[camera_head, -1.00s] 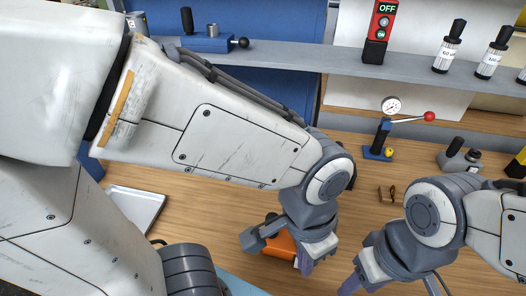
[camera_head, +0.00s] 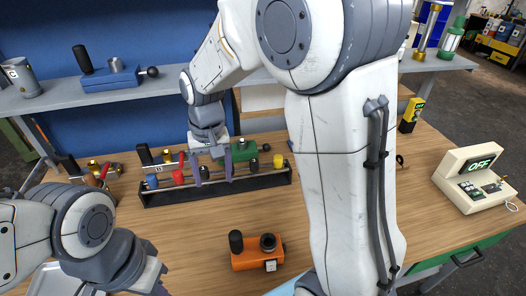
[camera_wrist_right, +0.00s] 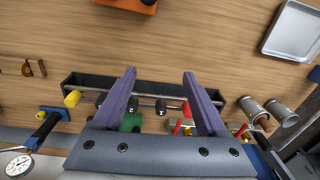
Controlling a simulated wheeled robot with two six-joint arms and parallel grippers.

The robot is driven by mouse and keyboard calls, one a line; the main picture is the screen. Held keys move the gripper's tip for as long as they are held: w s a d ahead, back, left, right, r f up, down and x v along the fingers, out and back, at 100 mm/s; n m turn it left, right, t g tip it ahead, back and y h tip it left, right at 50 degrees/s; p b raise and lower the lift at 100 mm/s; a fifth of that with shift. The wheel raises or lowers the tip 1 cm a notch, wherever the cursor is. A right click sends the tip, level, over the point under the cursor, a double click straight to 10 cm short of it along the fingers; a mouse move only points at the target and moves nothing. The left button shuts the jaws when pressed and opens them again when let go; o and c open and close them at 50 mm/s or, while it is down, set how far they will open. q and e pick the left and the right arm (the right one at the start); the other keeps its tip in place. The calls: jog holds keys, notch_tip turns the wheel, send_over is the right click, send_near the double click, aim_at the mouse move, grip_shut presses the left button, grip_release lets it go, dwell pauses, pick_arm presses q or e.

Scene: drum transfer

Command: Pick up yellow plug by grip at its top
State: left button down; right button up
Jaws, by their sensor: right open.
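The yellow plug (camera_head: 278,161) sits at the right end of a long black rack (camera_head: 235,187) on the table. In the right wrist view the yellow plug (camera_wrist_right: 73,98) is at the left, outside the fingers. My right gripper (camera_head: 212,167) is open and empty over the middle of the rack, left of the yellow plug in the head view. Its two purple fingers (camera_wrist_right: 159,72) are wide apart in the wrist view. My left gripper (camera_head: 140,272) is at the lower left, and its fingers cannot be made out.
Other plugs share the rack, including a blue one (camera_head: 152,182) and a red one (camera_head: 178,177). A green block (camera_head: 243,150) stands behind. An orange device (camera_head: 258,257) is in front. A white OFF box (camera_head: 474,178) stands right.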

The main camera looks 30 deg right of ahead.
jog(key=w+d+f+m+p, duration=0.2)
jog(key=w+d+m, duration=0.3)
jog(key=w+d, duration=0.6)
jog(key=m, duration=0.4)
send_near(278, 157)
jog(key=shift+w+a+h+p, duration=0.1)
jog(key=shift+a+h+p, duration=0.25)
jog(key=shift+a, duration=0.35)
jog(key=shift+d+f+m, duration=0.3)
jog(key=shift+d+f, duration=0.2)
jog(key=shift+d, duration=0.15)
notch_tip(278, 157, down, 4)
jog(key=shift+d+f+p, duration=0.1)
jog(key=shift+f+p, duration=0.15)
jog(key=shift+p, duration=0.35)
jog(key=f+p, duration=0.1)
jog(key=f, duration=0.1)
jog(key=f+p, duration=0.1)
jog(key=f, duration=0.1)
jog(key=shift+w+a+f, duration=0.1)
jog(key=shift+a+f, duration=0.1)
jog(key=shift+f, duration=0.2)
pick_arm(q)
notch_tip(278, 157, up, 7)
pick_arm(e)
jog(key=shift+f, duration=0.4)
jog(key=shift+c, duration=0.3)
grip_shut()
pick_arm(q)
jog(key=shift+d+r, duration=0.1)
